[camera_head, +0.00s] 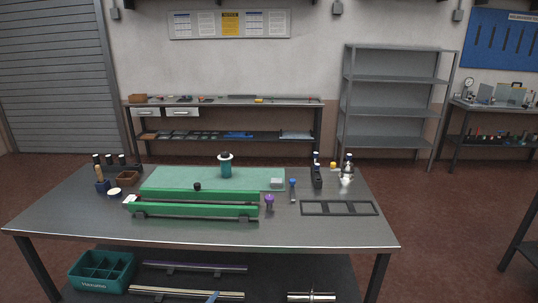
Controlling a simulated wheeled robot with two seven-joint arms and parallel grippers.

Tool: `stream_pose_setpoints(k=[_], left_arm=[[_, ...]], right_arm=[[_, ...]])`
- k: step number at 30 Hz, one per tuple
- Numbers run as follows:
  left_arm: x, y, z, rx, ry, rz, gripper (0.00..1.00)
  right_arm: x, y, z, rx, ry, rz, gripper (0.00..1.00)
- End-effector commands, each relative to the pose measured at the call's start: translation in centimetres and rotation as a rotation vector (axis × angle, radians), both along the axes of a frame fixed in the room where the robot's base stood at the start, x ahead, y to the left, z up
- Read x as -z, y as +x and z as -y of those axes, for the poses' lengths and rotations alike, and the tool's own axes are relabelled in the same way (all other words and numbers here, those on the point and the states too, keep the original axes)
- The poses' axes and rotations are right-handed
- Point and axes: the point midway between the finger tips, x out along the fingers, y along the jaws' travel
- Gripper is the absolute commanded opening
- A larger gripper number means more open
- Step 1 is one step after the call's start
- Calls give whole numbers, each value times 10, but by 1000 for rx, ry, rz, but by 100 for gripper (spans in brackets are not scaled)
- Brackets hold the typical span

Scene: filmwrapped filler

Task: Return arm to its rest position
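Neither of my arms and neither gripper shows in the head view. The grey worktable (330,232) stands in front of me. A long green fixture (195,210) with dark feet lies along its front middle, and a pale green mat (250,176) lies behind it. A teal container with a white and dark top (225,166) stands at the back of the mat.
A black slotted frame (339,201) lies on the table's right side, with small bottles (317,176) behind it. A brown tray (127,178) is at the left. A teal divided crate (102,285) sits below.

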Motion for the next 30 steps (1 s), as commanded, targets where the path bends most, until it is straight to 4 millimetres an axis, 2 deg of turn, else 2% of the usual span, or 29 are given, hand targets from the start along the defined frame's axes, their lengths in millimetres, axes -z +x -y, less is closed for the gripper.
stream_pose_setpoints(k=[1,6,8,9,11,15,18,21,24,27,30], left_arm=[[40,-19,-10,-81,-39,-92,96],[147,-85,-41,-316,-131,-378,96],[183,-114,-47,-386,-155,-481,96],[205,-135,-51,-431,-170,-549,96],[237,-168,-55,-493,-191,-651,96],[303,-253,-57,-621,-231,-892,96],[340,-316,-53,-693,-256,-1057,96],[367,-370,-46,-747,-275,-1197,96],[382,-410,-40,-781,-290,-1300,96],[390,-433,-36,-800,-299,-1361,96],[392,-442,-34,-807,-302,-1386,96]], right_arm=[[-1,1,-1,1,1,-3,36],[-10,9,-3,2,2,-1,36],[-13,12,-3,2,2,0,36],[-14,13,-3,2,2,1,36],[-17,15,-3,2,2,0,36],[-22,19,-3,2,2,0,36],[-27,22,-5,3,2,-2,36],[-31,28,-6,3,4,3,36],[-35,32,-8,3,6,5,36],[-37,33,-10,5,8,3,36],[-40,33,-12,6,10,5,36]])
